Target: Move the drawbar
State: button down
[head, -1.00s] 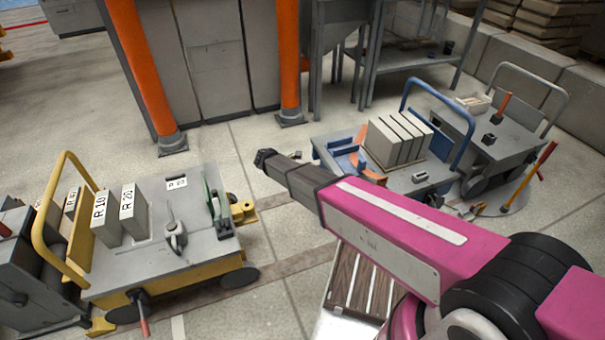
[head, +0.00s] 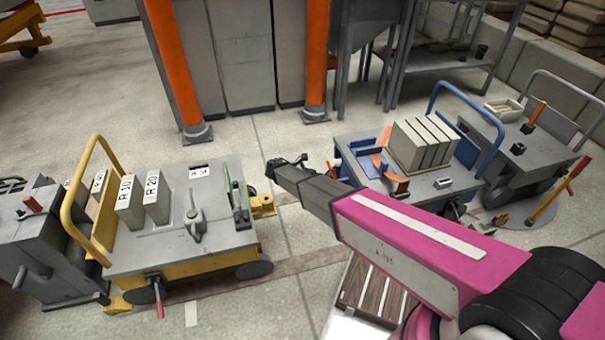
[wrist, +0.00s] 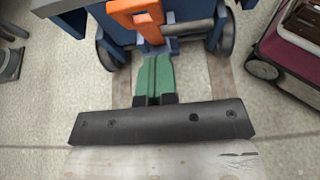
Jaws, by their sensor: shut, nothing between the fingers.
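An orange bar, which looks like the drawbar (wrist: 138,22), stands at the near side of a blue cart in the wrist view. Its foot sits in a blue bracket (wrist: 158,48) between two dark wheels. My gripper (wrist: 153,60) has green fingers, shut together with nothing between them. Their tips are just below the bar's foot in the picture; I cannot tell whether they touch it. In the head view the blue cart (head: 425,198) carries upright grey panels, and my grey and pink arm hides its near side. My fingers are not clear there.
A yellow cart (head: 190,268) with panels stands at the left, with a yellow hitch (head: 262,205) facing the blue cart. A grey cart (head: 520,150) stands behind the blue cart. Orange posts (head: 172,60) rise behind. Open floor (head: 290,235) lies between the yellow and blue carts.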

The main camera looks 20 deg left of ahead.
jog(key=shift+w+d+r, duration=0.2)
jog(key=shift+w+d, duration=0.65)
jog(key=shift+d, duration=0.2)
jog(key=shift+w+d+r, duration=0.2)
jog(key=shift+w+d, duration=0.65)
jog(key=shift+d, duration=0.15)
jog(key=w+d+r+g+y, duration=0.2)
jog(key=w+d+g+y, duration=0.1)
jog(key=w+d, duration=0.4)
jog(key=shift+w+d+r+y, duration=0.35)
jog(key=shift+d+y, duration=0.15)
jog(key=shift+d, duration=0.5)
